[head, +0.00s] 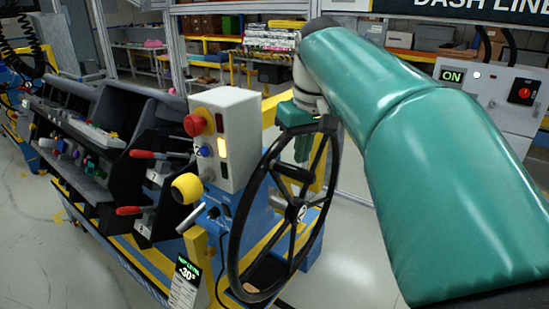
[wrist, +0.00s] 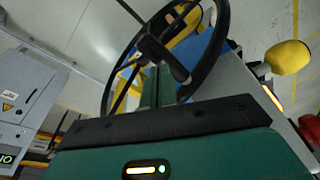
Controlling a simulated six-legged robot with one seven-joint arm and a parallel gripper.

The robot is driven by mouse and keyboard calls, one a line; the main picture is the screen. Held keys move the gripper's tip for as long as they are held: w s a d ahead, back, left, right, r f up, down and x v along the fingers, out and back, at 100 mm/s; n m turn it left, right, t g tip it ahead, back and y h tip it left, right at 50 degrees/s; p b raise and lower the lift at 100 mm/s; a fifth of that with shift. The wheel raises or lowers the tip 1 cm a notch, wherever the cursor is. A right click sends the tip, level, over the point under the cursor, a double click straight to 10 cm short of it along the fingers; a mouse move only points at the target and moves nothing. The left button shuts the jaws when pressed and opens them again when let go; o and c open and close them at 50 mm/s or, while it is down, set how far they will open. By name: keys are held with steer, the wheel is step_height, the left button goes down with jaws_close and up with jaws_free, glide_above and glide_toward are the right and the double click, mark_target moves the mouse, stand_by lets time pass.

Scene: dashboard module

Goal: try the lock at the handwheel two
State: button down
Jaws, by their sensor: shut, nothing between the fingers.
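The handwheel (head: 233,255) is black and spoked, upright and facing left, with a pale mark on its hub (head: 296,211). A black handle (head: 293,173) sticks out from it near the top. My gripper (head: 302,158) is at the upper part of the wheel, its green fingers shut with nothing between them, close to the rim and handle. I cannot tell whether they touch. In the wrist view the closed fingers (wrist: 159,88) point at the wheel (wrist: 106,92), beside its handle (wrist: 176,66). A yellow knob (head: 187,187) sits left of the wheel. I cannot identify the lock for sure.
A white control box (head: 236,150) with a red button (head: 194,125) stands just behind the wheel. A black dashboard with red-handled levers (head: 148,154) is at left. A grey cabinet (head: 500,95) stands at right. Floor right of the wheel is clear.

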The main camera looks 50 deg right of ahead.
steer(key=shift+f, duration=0.9)
stand_by(0.8)
step_height(320, 180, up, 8)
stand_by(1.0)
stand_by(0.4)
steer(key=w+a+f+n+t, duration=0.1)
steer(key=w+a+f, duration=0.2)
steer(key=a+f, duration=0.3)
steer(key=w+a+f+n+t, duration=0.15)
steer(key=a+f, duration=0.25)
steer(key=a, duration=0.5)
steer(key=s+a+f+n+t+y, duration=0.1)
steer(key=s+a+f+n, duration=0.1)
steer(key=a+f, duration=1.1)
steer(key=shift+a, duration=1.15)
